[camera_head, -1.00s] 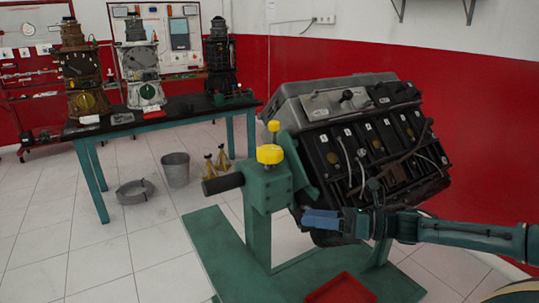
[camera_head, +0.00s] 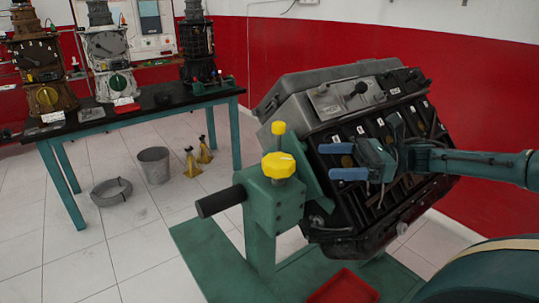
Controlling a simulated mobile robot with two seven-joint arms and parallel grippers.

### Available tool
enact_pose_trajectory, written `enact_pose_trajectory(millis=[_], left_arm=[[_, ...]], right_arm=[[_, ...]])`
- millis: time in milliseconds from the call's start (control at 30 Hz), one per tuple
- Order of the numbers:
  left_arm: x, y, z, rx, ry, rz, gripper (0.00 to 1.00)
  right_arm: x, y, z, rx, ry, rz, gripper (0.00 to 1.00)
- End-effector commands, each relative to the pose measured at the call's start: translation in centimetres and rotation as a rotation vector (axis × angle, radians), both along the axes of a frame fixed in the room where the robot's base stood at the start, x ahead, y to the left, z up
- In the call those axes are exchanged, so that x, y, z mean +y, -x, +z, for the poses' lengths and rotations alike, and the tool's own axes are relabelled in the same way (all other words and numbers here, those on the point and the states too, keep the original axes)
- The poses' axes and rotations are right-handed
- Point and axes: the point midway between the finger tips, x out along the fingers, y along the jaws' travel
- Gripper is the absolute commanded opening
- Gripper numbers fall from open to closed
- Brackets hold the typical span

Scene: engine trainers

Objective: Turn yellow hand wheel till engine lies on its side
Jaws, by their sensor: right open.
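The yellow hand wheel (camera_head: 279,166) sits on top of the green stand's gearbox (camera_head: 272,200), with a smaller yellow knob (camera_head: 278,129) just behind it. The engine (camera_head: 335,110) is a large grey and black block mounted on the stand, tilted, with its numbered side facing me. My right gripper (camera_head: 338,162) has blue fingertips and comes in from the right, in front of the engine. It is open and empty, its tips pointing left, a little right of the yellow hand wheel and apart from it. My left gripper is out of view.
A black handle (camera_head: 221,201) sticks out left from the gearbox. A red tray (camera_head: 343,287) lies on the stand's base. A grey bucket (camera_head: 154,166) and yellow jacks (camera_head: 194,162) are on the floor.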

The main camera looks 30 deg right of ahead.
Motion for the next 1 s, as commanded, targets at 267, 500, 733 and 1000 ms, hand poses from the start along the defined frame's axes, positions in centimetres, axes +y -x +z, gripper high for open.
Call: enact_pose_trajectory(millis=[267,500,733,1000], left_arm=[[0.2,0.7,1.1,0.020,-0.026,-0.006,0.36],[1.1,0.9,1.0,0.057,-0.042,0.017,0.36],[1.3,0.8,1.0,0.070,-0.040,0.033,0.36],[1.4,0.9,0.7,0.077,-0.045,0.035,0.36]], right_arm=[[4.6,-2.4,0.6,-0.005,-0.007,0.005,0.81],[8.7,-4.8,0.5,-0.002,-0.004,0.003,0.81],[10.7,-6.0,0.2,-0.001,-0.002,0.000,0.81],[11.0,-6.1,0.0,0.001,0.000,0.000,0.81]])
